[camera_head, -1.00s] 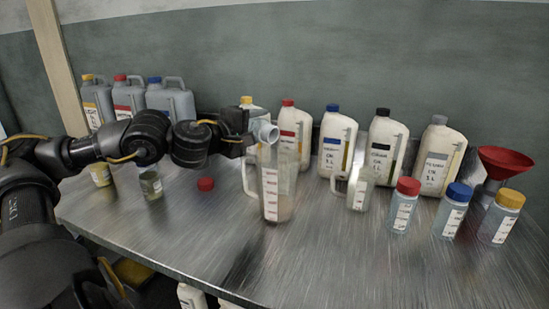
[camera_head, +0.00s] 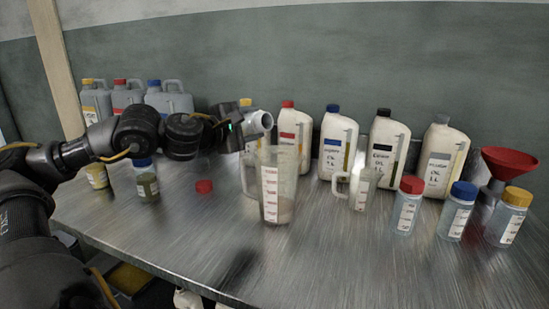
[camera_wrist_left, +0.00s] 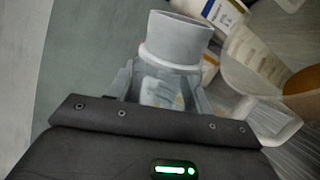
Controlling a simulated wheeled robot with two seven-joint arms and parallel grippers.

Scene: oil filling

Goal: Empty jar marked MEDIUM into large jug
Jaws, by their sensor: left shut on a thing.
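My left gripper (camera_head: 238,132) is shut on an open, translucent grey jar (camera_head: 259,123). The jar is tilted on its side, its mouth facing right and slightly up. In the left wrist view the jar (camera_wrist_left: 172,70) sits between the fingers, with its wide mouth uncapped; its label is too blurred to read. The large clear jug (camera_head: 279,184) stands upright on the table below and just right of the jar's mouth. It holds a little brownish liquid at the bottom. The jug (camera_wrist_left: 262,62) also shows in the wrist view. My right gripper is not in view.
A smaller jug (camera_head: 362,187) and several capped jars stand to the right, near a red funnel (camera_head: 508,162). Several oil bottles line the back. Two capped jars stand at left. The front table is clear.

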